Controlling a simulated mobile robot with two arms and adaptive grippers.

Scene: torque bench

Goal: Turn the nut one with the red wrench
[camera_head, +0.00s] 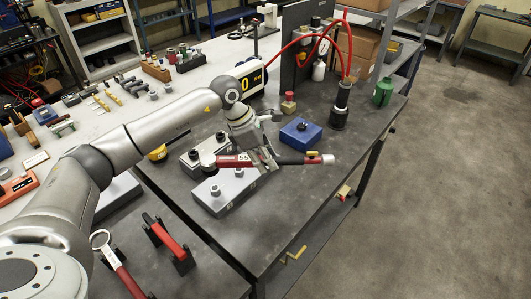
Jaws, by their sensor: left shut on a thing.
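My left gripper (266,160) is shut on a red wrench (235,160) with a black grip and a pale end. The wrench lies roughly level, its head to the left, above or beside two grey blocks. The front grey block (232,197) bears nuts, one at its left (215,190) and one farther back (239,172). The rear grey block (190,167) also has a nut (193,155) on top, close to the wrench head. I cannot tell whether the head is around a nut, or which nut is nut one. My right gripper is not in view.
A blue block (301,134) stands just behind the wrench's handle. A black cylinder (339,112) with red hoses and a green bottle (383,92) stand farther right. Another red-handled wrench (125,275) and a red bar on black holders (167,238) are at the front left.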

